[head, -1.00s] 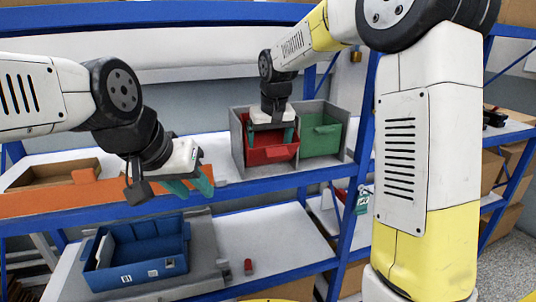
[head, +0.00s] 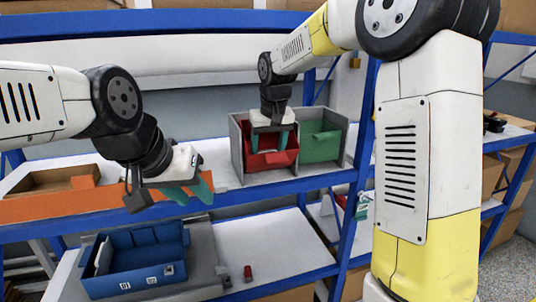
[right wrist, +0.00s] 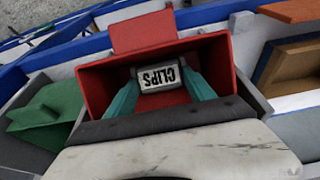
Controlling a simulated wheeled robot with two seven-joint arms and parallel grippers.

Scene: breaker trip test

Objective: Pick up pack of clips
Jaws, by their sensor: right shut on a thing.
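The pack of clips (right wrist: 160,78) is a small block with a white label reading CLIPS, upside down in the right wrist view. It is inside the red bin (head: 272,159) on the upper shelf. My right gripper (right wrist: 162,88) reaches down into this bin, with one teal finger against each side of the pack, shut on it. In the head view my right gripper (head: 270,141) hides the pack. My left gripper (head: 190,194) hangs empty in front of the upper shelf, its teal fingers apart.
A green bin (head: 320,143) sits beside the red one in a grey holder (head: 237,150). An orange-fronted tray (head: 60,205) is at the left of the upper shelf. A blue bin (head: 130,282) and a small red object (head: 248,272) are on the lower shelf.

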